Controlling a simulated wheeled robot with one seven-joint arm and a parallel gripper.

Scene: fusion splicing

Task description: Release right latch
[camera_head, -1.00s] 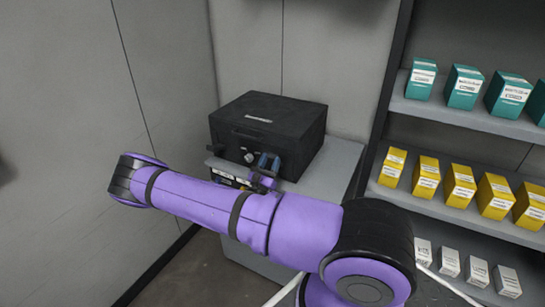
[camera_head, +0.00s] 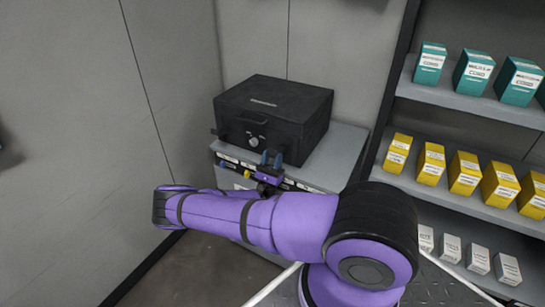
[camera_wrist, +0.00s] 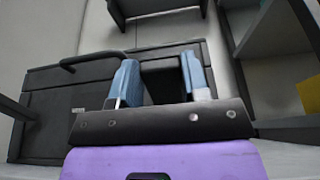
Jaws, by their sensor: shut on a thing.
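The black case (camera_head: 262,105) stands shut on a grey cabinet, with a round knob (camera_head: 257,143) on its front. The right latch (camera_wrist: 165,78) is a dark piece at the front right of the case. My gripper (camera_head: 271,160) is at that front right corner, its blue fingers apart with the latch between them. In the wrist view my gripper (camera_wrist: 160,85) is closed on the latch from both sides. The fingers partly hide the right latch in the head view.
The grey cabinet (camera_head: 345,150) has free top surface right of the case. A shelf rack (camera_head: 460,102) with teal, yellow and white boxes stands to the right. A grey wall (camera_head: 80,120) bounds the left side.

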